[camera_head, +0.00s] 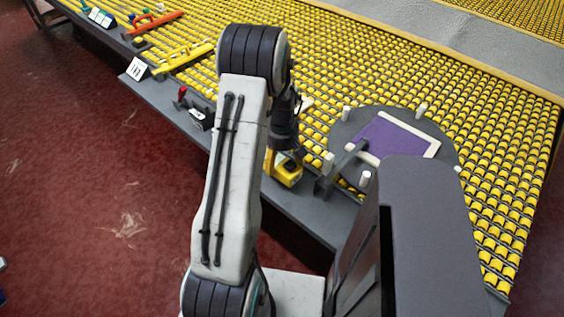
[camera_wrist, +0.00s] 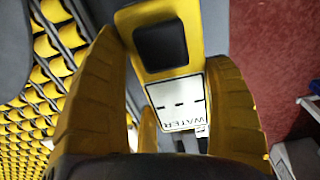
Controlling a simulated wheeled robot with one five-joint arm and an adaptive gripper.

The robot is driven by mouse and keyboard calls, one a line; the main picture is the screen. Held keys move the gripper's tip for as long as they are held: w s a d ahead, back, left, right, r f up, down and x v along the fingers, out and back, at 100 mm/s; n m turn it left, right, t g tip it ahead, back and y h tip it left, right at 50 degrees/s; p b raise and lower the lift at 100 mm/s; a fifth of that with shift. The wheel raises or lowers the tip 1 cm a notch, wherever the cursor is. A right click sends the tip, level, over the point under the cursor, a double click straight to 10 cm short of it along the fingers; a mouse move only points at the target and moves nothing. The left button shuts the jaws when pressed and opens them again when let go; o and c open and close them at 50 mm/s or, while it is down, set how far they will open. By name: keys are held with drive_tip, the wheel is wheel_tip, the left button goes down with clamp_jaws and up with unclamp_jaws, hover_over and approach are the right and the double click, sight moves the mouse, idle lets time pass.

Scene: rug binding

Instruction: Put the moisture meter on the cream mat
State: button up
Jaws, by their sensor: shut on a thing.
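The moisture meter (camera_wrist: 172,75) is a yellow body with a dark square pad and a white panel showing dashes and the word WATER. My gripper (camera_wrist: 168,62) is shut on it, with a yellow finger on each side. In the head view the yellow meter (camera_head: 288,174) shows below my wrist, over or at the grey front ledge; I cannot tell whether it touches the ledge. To its right, a purple square (camera_head: 395,134) with cream strips (camera_head: 433,149) along some edges lies on a dark round board. I cannot tell whether these strips are the cream mat.
White pegs stand around the dark round board (camera_head: 342,130), and a grey block (camera_head: 324,186) is at its left. Yellow rollers (camera_head: 330,65) cover the table. A red-handled tool (camera_head: 182,95), a white card (camera_head: 137,69) and a yellow tool (camera_head: 185,56) are farther left.

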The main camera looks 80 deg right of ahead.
sight(282, 159)
drive_tip(key=shift+f, duration=1.35)
drive_tip(key=shift+f, duration=0.1)
drive_tip(key=o, duration=1.2)
wheel_tip(282, 159, up, 2)
drive_tip(key=shift+r, duration=0.2)
drive_tip(key=shift+r+b, duration=0.35)
drive_tip(key=shift+b, duration=0.45)
wheel_tip(282, 159, up, 7)
drive_tip(key=b, duration=0.3)
drive_tip(key=shift+r+b, duration=0.1)
drive_tip(key=shift+b, duration=0.3)
drive_tip(key=shift+w+a+r, duration=0.1)
drive_tip(key=shift+w+r, duration=0.05)
drive_tip(key=shift+r, duration=0.85)
